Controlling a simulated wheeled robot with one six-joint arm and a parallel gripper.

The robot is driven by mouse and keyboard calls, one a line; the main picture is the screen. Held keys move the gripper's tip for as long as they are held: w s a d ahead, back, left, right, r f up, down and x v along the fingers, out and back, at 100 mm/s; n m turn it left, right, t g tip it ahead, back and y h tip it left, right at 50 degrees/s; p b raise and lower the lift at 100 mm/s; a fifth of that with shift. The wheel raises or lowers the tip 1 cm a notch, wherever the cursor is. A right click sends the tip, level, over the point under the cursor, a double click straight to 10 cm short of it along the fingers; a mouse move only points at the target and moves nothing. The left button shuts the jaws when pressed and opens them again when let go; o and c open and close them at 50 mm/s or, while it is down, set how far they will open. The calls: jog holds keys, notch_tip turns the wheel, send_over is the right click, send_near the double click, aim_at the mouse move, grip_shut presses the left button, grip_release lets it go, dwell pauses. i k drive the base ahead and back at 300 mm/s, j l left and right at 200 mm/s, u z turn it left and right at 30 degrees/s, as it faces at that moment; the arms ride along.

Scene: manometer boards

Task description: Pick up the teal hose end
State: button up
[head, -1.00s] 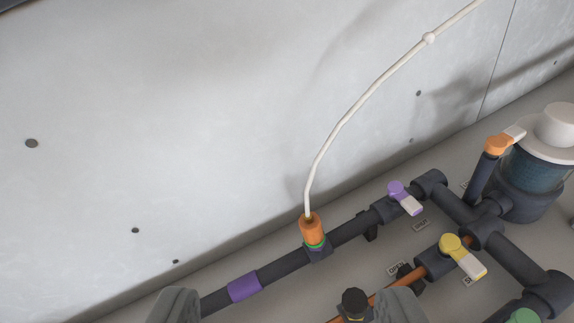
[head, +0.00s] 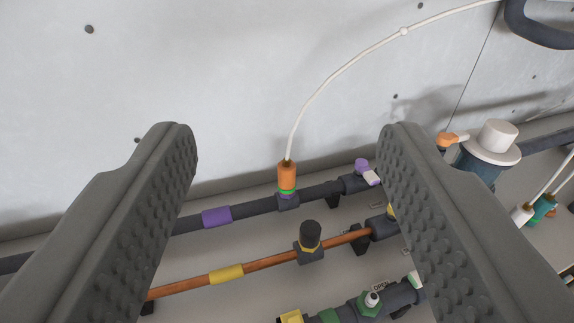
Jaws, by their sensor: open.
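A small teal hose end (head: 543,207) shows at the right edge, with a thin pale hose rising from it out of the picture. A white hose end (head: 522,213) is close beside it on the left, and an orange piece partly shows behind it. My gripper (head: 287,135) is open and empty, its two grey ribbed fingers wide apart. The teal end lies to the right of the right finger, outside the gap. Between the fingers, farther off, an orange hose end (head: 287,175) with a white hose (head: 340,78) sits upright on a green-ringed port.
A dark pipe with a purple band (head: 216,217) and a copper pipe with a yellow band (head: 227,274) run below. A black-capped fitting (head: 310,236) stands on the copper pipe. A white-topped canister (head: 490,145) stands right of the right finger. The concrete wall (head: 240,75) is behind.

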aim_at(546, 202)
jog(key=z, duration=1.3)
